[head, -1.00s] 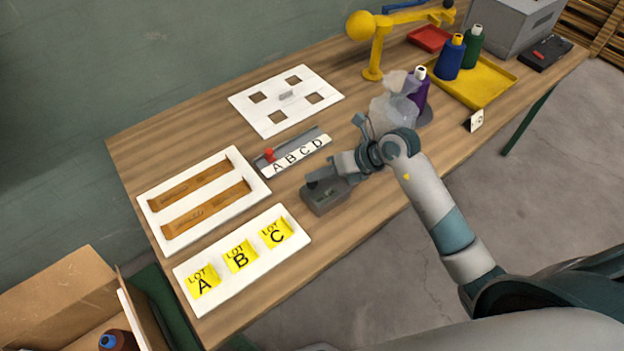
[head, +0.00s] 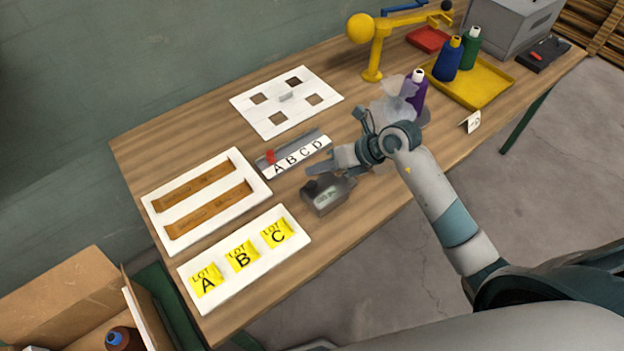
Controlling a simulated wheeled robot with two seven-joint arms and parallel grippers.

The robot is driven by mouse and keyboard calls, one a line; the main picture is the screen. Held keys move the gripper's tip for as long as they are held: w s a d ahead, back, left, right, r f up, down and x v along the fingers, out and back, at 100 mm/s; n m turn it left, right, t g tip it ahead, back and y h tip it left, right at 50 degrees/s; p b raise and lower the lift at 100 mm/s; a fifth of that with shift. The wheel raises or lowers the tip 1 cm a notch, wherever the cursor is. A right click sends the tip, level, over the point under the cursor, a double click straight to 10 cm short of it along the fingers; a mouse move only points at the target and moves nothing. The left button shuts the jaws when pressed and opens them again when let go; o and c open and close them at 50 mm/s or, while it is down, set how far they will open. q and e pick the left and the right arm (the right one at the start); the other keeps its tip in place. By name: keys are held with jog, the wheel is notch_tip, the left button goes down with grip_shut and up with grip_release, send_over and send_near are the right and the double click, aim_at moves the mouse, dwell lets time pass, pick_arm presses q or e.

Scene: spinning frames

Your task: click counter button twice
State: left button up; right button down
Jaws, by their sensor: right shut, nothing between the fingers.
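The counter (head: 326,197) is a small dark grey box with a little display on its top, on the table near the front edge. A dark round button (head: 311,186) shows at its left end. My right gripper (head: 318,177) is shut and empty, with its fingertips at the counter's back left, close to the button. I cannot tell whether the fingertips touch it. My left gripper is not in view.
A slider with letters A B C D (head: 297,155) lies just behind the counter. White trays with brown strips (head: 150,207) and yellow lot cards (head: 190,272) lie to the left. A purple bottle (head: 415,92) and yellow tray (head: 497,92) stand to the right.

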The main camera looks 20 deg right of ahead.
jog(key=shift+r+p, duration=0.75)
jog(key=shift+r, duration=0.5)
dwell(1.7)
